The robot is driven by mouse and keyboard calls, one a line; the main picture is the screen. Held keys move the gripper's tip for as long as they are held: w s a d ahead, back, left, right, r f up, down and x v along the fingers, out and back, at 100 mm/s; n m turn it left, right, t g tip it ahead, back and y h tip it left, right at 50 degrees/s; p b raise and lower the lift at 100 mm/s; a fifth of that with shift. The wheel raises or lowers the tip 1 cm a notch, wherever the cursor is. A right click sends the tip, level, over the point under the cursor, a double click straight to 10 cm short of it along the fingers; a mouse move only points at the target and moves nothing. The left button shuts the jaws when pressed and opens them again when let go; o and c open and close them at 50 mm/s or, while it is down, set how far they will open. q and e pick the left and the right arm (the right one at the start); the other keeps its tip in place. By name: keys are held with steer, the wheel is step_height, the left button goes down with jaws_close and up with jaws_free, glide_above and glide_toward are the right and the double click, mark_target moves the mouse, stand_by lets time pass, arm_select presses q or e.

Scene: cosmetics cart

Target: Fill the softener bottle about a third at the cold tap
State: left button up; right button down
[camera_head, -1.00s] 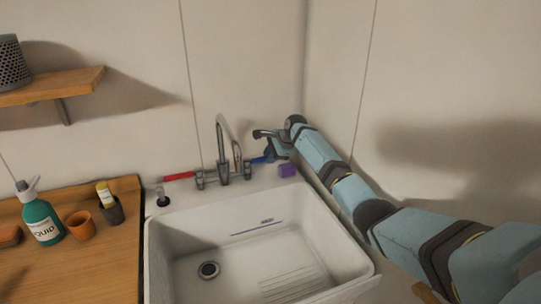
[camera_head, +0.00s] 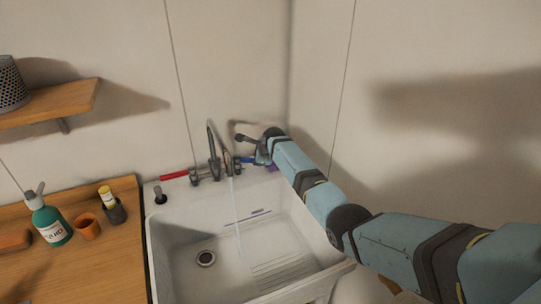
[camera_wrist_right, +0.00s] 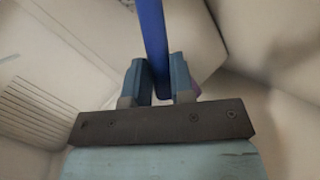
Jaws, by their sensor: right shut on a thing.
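The tap (camera_head: 213,155) is at the back of the white sink (camera_head: 165,275), with a red handle (camera_head: 174,175) on the left and a blue handle (camera_head: 247,160) on the right. A thin stream of water (camera_head: 236,215) falls from the spout into the basin, with no bottle under it. My right gripper (camera_head: 261,157) is shut on the blue handle, which shows between its fingers in the right wrist view (camera_wrist_right: 152,35). A teal bottle (camera_head: 48,225) with a partly readable label stands on the counter; I cannot tell whether it is the softener bottle. My left gripper is out of view.
A terracotta cup (camera_head: 87,226) and a dark cup with a yellow-topped item (camera_head: 113,208) stand on the wooden counter (camera_head: 95,265). A purple block (camera_head: 272,168) is behind my right arm. A shelf (camera_head: 55,103) hangs on the left wall.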

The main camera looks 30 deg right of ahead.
steer(key=shift+s+a+f, duration=0.1)
steer(key=shift+s, duration=0.05)
steer(key=shift+m, duration=0.3)
steer(key=c, duration=1)
jaws_free()
